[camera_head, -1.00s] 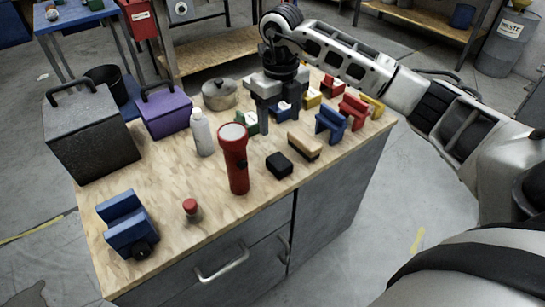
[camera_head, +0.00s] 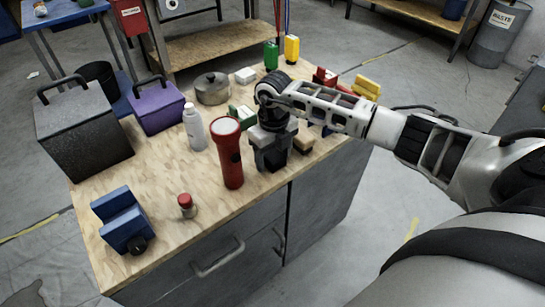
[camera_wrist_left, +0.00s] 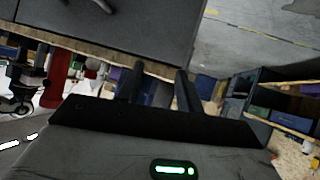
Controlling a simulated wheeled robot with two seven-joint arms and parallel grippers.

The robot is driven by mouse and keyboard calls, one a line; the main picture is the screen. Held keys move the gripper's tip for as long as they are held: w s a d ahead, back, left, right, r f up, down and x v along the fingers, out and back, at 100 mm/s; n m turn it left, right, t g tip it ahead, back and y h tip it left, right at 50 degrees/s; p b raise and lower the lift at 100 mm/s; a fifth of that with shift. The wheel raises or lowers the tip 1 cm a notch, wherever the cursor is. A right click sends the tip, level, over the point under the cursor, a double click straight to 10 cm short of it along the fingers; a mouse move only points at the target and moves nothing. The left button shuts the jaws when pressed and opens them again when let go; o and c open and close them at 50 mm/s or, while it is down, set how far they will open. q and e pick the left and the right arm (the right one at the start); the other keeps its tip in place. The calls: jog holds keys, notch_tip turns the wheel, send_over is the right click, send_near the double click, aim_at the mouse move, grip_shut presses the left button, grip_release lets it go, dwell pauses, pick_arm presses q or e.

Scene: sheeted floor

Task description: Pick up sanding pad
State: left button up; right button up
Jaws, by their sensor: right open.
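My right gripper (camera_head: 271,160) is open and points down over the right front part of the wooden bench top. It stands around or just above the spot of a small black block, which is now mostly hidden by the fingers. A block with a tan top and dark underside (camera_head: 303,142) lies just right of the gripper. I cannot tell which of these two is the sanding pad. My left gripper (camera_wrist_left: 160,80) shows only in the left wrist view, its two dark fingers apart and empty, low beside the grey cabinet.
A red flashlight (camera_head: 228,153) stands close left of the right gripper, with a white bottle (camera_head: 194,127) behind it. A red-capped jar (camera_head: 187,206) and blue vise-like block (camera_head: 122,222) stand at front left. Yellow (camera_head: 367,86) and other coloured blocks lie behind the right arm.

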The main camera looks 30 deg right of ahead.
aim_at(274, 154)
jog(key=c, duration=1.1)
jog(key=shift+o, duration=0.2)
jog(key=shift+r, duration=0.45)
notch_tip(274, 154, up, 2)
jog(key=shift+r, duration=0.2)
jog(key=w+d+r+b, duration=0.2)
jog(key=w+d+r, duration=0.4)
jog(key=d+r, duration=0.3)
jog(key=d, duration=0.3)
jog(key=shift+d+r, duration=0.3)
jog(key=shift+r, duration=0.1)
